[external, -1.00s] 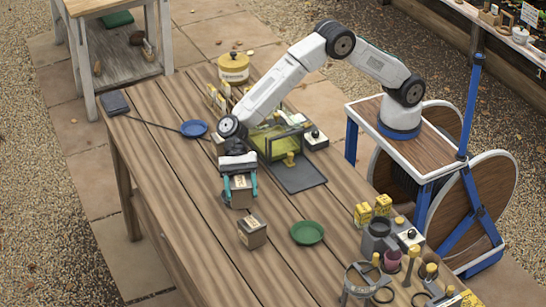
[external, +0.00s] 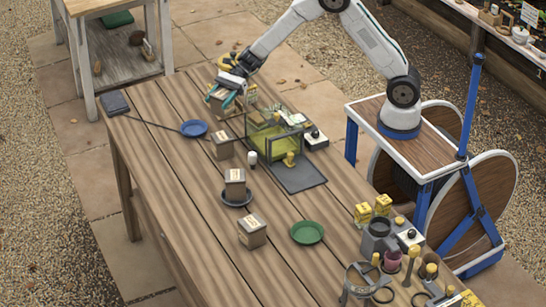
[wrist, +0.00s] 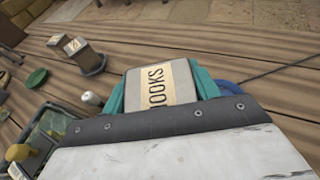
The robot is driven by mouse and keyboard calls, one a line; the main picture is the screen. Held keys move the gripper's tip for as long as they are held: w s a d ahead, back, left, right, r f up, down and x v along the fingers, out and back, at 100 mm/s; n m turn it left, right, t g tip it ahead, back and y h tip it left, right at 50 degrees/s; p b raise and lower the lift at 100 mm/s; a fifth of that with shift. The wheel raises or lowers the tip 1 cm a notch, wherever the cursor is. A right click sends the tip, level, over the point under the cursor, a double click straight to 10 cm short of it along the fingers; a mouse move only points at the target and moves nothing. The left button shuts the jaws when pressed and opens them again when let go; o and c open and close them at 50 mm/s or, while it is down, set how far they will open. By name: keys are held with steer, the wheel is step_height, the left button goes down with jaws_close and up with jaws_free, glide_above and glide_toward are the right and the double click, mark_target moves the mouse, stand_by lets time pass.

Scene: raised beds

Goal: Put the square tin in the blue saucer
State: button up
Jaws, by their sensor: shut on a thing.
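My gripper (external: 226,92) is shut on a square tin (external: 216,97) at the far end of the table, its teal fingers on two sides. In the wrist view this tin (wrist: 162,84) has a cream label reading "HOOKS". I cannot tell whether it is clear of the table. The blue saucer (external: 193,129) lies empty, nearer the camera and left of the gripper. In the wrist view the saucer's blue rim (wrist: 232,86) shows partly, behind the held tin and finger.
Similar tins stand nearby: one on the planks (external: 222,147), one in a dark saucer (external: 235,184), one farther forward (external: 252,233). A green saucer (external: 307,232) is empty. A glass-sided box (external: 274,131) and small white-topped item (external: 252,158) stand right of the gripper.

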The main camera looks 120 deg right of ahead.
steer(key=shift+m+h, duration=0.5)
steer(key=s+d, duration=0.1)
steer(key=s, duration=0.1)
steer(key=s+d+f, duration=0.1)
steer(key=s, duration=0.1)
steer(key=shift+s+d, duration=0.1)
steer(key=shift+d, duration=0.2)
steer(key=shift+t, duration=0.3)
steer(key=shift+w+d+f, duration=0.85)
steer(key=shift+w+f, duration=0.25)
steer(key=shift+w, duration=1.1)
steer(key=shift+w+d+f, duration=0.85)
steer(key=shift+w+f, duration=0.25)
steer(key=shift+w, duration=1.15)
steer(key=shift+w+d+f, duration=0.85)
steer(key=shift+w+f, duration=0.25)
steer(key=shift+w, duration=1.1)
steer(key=shift+f, duration=0.3)
steer(key=o, duration=1.2)
steer(key=shift+c, duration=0.2)
